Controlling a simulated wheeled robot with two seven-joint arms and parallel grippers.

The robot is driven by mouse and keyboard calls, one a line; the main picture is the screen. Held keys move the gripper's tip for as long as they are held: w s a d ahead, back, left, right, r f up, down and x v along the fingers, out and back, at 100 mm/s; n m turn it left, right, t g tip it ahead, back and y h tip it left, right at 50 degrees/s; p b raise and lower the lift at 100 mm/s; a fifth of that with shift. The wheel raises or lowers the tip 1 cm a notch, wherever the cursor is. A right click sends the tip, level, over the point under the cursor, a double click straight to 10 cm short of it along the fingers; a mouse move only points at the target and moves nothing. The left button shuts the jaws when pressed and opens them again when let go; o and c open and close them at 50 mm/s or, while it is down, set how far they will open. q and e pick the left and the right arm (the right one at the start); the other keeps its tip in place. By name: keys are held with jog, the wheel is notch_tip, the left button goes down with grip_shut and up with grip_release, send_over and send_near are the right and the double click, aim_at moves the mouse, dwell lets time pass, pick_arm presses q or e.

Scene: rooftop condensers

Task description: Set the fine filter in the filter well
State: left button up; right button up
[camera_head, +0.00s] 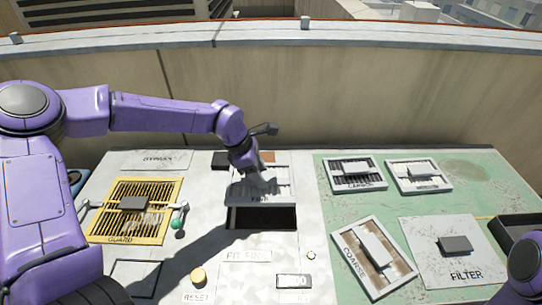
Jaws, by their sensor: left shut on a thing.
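My left gripper (257,182) is shut on the fine filter (283,183), a pale framed panel with a label on its near edge. The gripper partly covers the filter's middle. The filter well (262,218) is a dark rectangular opening in the pale panel. In the picture, the filter shows just beyond the well, over its far part. I cannot tell how high it is above the panel. My right gripper is not in view; only a purple part of my right arm shows at the lower right.
A yellow guard grille (105,224) lies left of the well, with a green-knobbed lever (177,223) beside it. A yellow reset button (198,276) is in front. On the green mat (328,207) lie the coarse filter (346,241), two other framed filters and a filter cover (425,238).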

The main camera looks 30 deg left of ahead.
pick_arm(q)
jog(key=shift+d+f, duration=0.1)
jog(key=shift+f, duration=0.15)
jog(key=s+f+b, duration=0.2)
jog(key=b, duration=0.1)
jog(key=shift+f+b, duration=0.25)
jog(key=shift+b, duration=0.15)
jog(key=f+b, duration=0.1)
jog(key=f, duration=0.2)
jog(key=f+b, duration=0.2)
jog(key=f, duration=0.1)
jog(key=w+f+b, duration=0.1)
jog(key=f+b, duration=0.1)
jog(key=f, duration=0.1)
jog(key=shift+f, duration=0.2)
jog(key=shift+f+b, duration=0.25)
jog(key=shift+b, duration=0.1)
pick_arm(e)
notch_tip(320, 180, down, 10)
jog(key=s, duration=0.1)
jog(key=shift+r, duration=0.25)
pick_arm(q)
jog(key=shift+w+f, duration=0.1)
jog(key=shift+f, duration=0.35)
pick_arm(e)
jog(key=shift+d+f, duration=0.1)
pick_arm(q)
jog(key=o, duration=1.3)
jog(key=shift+c, duration=0.2)
